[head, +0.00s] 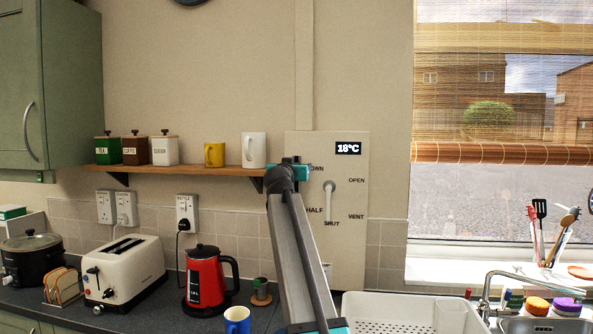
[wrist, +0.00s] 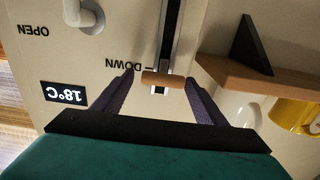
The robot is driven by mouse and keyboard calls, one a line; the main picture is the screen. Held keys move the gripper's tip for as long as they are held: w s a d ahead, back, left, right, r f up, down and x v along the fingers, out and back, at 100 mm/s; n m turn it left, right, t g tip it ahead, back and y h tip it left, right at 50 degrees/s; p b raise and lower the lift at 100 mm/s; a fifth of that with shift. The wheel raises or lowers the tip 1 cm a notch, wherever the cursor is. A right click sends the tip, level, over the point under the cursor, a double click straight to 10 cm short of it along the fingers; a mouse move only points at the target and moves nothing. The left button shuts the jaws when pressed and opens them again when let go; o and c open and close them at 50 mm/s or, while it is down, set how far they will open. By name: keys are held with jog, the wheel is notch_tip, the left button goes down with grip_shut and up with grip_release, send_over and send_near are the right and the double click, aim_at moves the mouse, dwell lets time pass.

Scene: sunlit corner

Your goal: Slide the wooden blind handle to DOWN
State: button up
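The wooden blind handle (wrist: 162,80) is a short light-brown bar on a dark vertical slot in the wall panel (head: 346,240). In the wrist view, which is upside down, it sits close to the DOWN mark (wrist: 123,64); I cannot tell whether it lines up exactly. My gripper (wrist: 159,78) is open, with its dark fingers on either side of the handle and a gap on both sides. In the head view my gripper (head: 288,171) hides the handle and part of the lettering. The woven blind (head: 500,105) covers the upper window, its bottom roll about mid-height.
A shelf (head: 190,169) with canisters, a yellow mug (head: 214,155) and a white mug (head: 254,150) ends close to my gripper. A grey lever (head: 329,195) with OPEN, VENT and SHUT labels is on the panel. A red kettle (head: 207,281) stands below.

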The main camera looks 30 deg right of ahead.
jog(key=shift+w+f, duration=0.1)
jog(key=shift+f, duration=0.05)
jog(key=shift+a, duration=0.15)
jog(key=b+v, duration=0.3)
jog(key=v, duration=1)
jog(key=shift+s+a, duration=0.15)
jog(key=shift+s, duration=0.15)
dwell(0.4)
